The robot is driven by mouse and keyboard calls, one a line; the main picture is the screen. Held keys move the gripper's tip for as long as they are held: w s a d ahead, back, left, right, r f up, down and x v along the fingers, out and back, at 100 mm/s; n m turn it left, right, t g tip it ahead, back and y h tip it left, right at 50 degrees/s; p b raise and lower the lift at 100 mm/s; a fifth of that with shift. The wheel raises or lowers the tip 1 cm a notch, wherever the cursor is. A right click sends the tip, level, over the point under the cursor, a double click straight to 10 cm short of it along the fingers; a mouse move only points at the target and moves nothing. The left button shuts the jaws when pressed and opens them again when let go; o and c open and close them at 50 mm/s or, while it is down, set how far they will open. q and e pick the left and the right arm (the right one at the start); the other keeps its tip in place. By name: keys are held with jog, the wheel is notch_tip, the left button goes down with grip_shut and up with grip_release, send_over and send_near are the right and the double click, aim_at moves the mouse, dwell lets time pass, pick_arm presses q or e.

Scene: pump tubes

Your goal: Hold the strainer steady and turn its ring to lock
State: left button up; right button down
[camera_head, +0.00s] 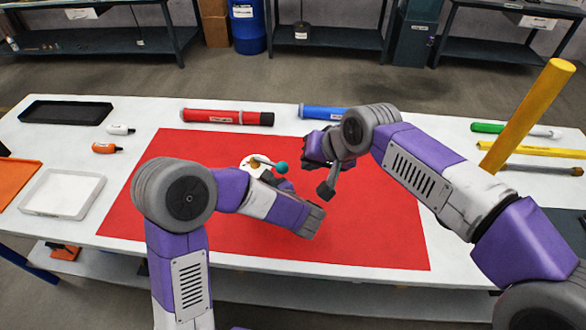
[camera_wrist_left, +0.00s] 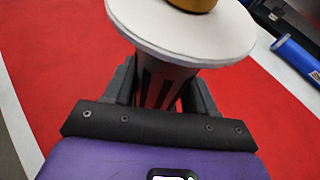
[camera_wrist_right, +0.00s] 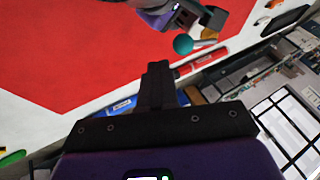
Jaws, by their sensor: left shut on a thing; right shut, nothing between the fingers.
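The strainer shows in the head view as a round white top (camera_head: 249,161) with a brass-coloured middle. A grey lever ending in a teal ball (camera_head: 281,168) lies across it, and the ball also shows in the right wrist view (camera_wrist_right: 183,44). In the left wrist view, the strainer's white disc (camera_wrist_left: 180,32) sits above a narrower body with dark marks. My left gripper (camera_wrist_left: 162,92) is shut on that body, under the disc. My forearm hides the lower strainer in the head view. My right gripper (camera_wrist_right: 158,70) is shut and empty, apart from the teal ball.
The red mat (camera_head: 370,230) is otherwise clear. Red (camera_head: 226,117) and blue (camera_head: 322,112) tubes lie along the back. A yellow post (camera_head: 530,115) stands at right. A white tray (camera_head: 62,193) and black tray (camera_head: 66,112) are at left.

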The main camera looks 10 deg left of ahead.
jog(key=w+v, duration=0.1)
jog(key=v, duration=0.6)
jog(key=shift+d+r, duration=0.4)
jog(key=shift+d, duration=0.05)
jog(key=shift+w, duration=0.15)
jog(key=w+d+f+n+g+y, duration=0.2)
jog(key=w+f+n, duration=0.1)
jog(key=w+n, duration=0.2)
jog(key=shift+d+f+n+g, duration=0.35)
jog(key=shift+f+n+g, duration=0.05)
jog(key=shift+f, duration=0.1)
